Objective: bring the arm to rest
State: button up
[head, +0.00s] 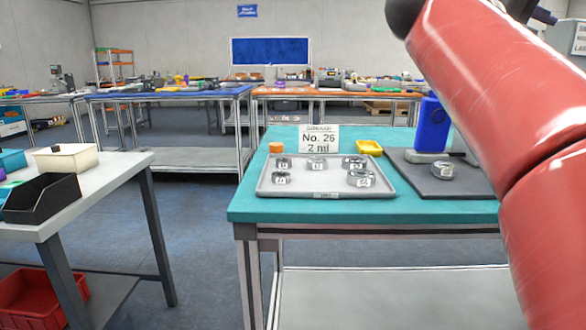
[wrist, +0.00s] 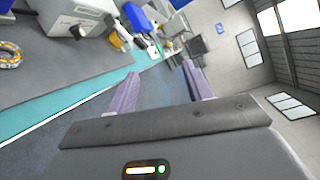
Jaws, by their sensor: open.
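My gripper (wrist: 160,92) shows in the wrist view with its two purple-grey fingers apart and nothing between them. It is tilted, with floor, tables and wall beyond it. In the head view my red arm fills the right side, and the gripper is out of the picture. A teal table (head: 245,205) stands ahead.
A sign (head: 319,138) reading No. 26, 2 ml, stands behind the tray, with an orange object (head: 276,147) and a yellow tray (head: 369,147) beside it. A light table (head: 110,168) with a black bin (head: 42,198) is at left. Open floor lies between the tables.

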jog(key=w+a+r+n+t+y, duration=0.3)
jog(key=a+n+t, duration=0.6)
jog(key=n+t, duration=0.5)
jog(key=a+f+n+g+y, duration=0.1)
jog(key=a+f+n+y, duration=0.4)
jog(key=f+n+y, duration=0.2)
jog(key=a+f+n+y, duration=0.5)
jog(key=f+n+y, duration=0.1)
jog(key=f+n, duration=0.2)
jog(key=s+a+f+n+g+y, duration=0.1)
jog(key=s+f+n+g, duration=0.15)
jog(key=f, duration=0.65)
jog(key=s+a+f+n+g+y, duration=0.15)
jog(key=s+f+g, duration=0.25)
jog(key=f, duration=0.5)
jog(key=s+d+f+n+g+h, duration=0.2)
jog(key=s+f+g, duration=0.5)
jog(key=s+f, duration=0.5)
notch_tip(320, 180, down, 4)
jog(key=shift+s+d+r+n+h, duration=0.15)
jog(key=shift+d+n+h, duration=0.3)
jog(key=shift+d, duration=0.65)
jog(key=shift+c, duration=0.4)
